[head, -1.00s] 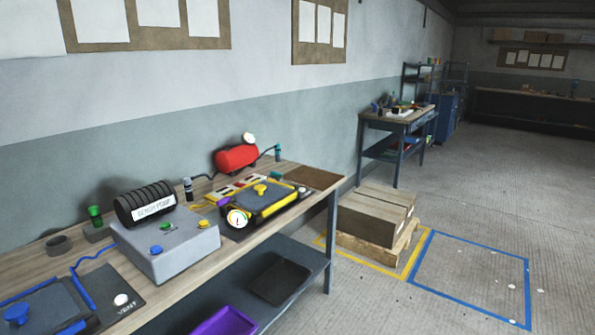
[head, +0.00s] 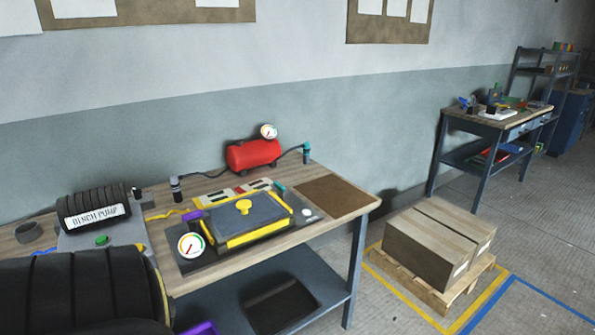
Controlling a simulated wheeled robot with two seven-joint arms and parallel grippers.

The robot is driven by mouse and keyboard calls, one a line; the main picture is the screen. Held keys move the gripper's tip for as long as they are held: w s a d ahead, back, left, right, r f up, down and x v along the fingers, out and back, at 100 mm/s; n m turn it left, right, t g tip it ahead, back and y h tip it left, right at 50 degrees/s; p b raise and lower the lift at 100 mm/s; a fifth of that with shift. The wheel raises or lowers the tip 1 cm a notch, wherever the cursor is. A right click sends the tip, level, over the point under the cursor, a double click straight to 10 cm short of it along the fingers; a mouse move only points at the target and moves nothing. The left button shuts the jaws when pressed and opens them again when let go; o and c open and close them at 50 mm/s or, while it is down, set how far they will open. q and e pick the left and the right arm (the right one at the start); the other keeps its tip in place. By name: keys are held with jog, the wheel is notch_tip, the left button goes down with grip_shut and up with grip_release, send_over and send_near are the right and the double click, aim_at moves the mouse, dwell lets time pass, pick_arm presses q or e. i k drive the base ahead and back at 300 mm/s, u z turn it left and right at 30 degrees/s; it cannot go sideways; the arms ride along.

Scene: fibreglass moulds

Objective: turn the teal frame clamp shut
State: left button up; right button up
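A small teal part (head: 279,187), which looks like the teal frame clamp, sits at the back right edge of the yellow-framed mould (head: 243,222) on the wooden bench. It is too small to tell how far it is turned. The mould has a grey top with a yellow knob (head: 244,206). A purple part (head: 192,216) is at its left back corner. Neither gripper shows in the head view.
A gauge (head: 191,245) stands at the mould's front left. The bench pump (head: 93,208), a red tank (head: 254,154) and a teal-topped fitting (head: 307,152) are on the bench. Boxes on a pallet (head: 438,245) stand right.

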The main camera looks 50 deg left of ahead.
aim_at(276, 186)
jog(key=u, duration=0.85)
jog(key=i, duration=1.1)
jog(key=u, duration=1.2)
